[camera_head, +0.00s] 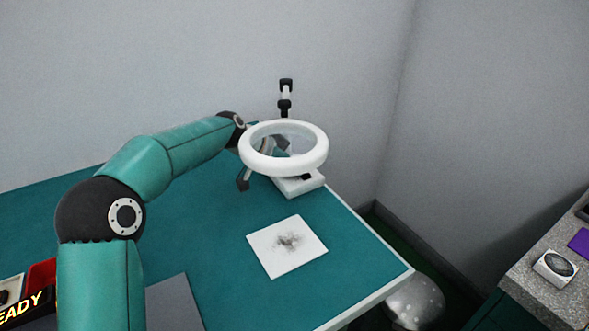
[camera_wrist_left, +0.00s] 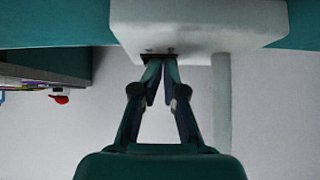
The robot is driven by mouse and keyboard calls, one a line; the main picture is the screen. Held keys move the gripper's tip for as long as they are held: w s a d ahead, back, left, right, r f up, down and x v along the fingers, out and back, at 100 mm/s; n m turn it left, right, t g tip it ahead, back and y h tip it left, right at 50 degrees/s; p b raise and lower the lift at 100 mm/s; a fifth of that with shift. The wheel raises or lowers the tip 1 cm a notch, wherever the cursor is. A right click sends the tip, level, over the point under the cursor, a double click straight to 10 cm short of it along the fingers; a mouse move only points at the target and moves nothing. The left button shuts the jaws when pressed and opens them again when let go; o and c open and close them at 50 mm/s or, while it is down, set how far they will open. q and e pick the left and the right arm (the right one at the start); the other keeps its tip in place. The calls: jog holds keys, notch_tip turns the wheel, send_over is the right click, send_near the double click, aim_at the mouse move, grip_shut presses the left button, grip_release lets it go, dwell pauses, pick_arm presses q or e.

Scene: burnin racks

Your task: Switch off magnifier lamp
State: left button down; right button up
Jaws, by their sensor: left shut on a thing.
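The magnifier lamp has a white ring head (camera_head: 318,158) around a clear lens, over a white base (camera_head: 303,187) at the far right of the teal table. My left arm reaches in behind the ring, which partly hides the left gripper in the head view. In the left wrist view, my left gripper (camera_wrist_left: 160,65) has its fingertips together at the edge of the white lamp base (camera_wrist_left: 200,22). They close on a small dark switch (camera_wrist_left: 158,55) there, mostly covered by the tips. I cannot tell whether the ring is lit. My right gripper is not in view.
A white square plate (camera_head: 275,256) with a dark smudge lies before the lamp on the table (camera_head: 355,262). A red bin (camera_head: 41,274) stands at the lower left. A grey speckled counter (camera_head: 535,290) is at the right, and walls close off the back.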

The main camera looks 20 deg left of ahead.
pick_arm(q)
jog(key=shift+s+d+f, duration=0.15)
jog(key=shift+d+f, duration=0.1)
jog(key=shift+d, duration=0.25)
jog(key=r+p, duration=0.2)
jog(key=r, duration=0.1)
jog(key=a+r+p, duration=0.1)
jog(key=r, duration=0.1)
jog(key=shift+w, duration=0.3)
jog(key=a+v, duration=0.1)
jog(key=v, duration=0.8)
jog(key=shift+a+p, duration=0.3)
jog(key=shift+p, duration=0.15)
jog(key=shift+w, duration=0.1)
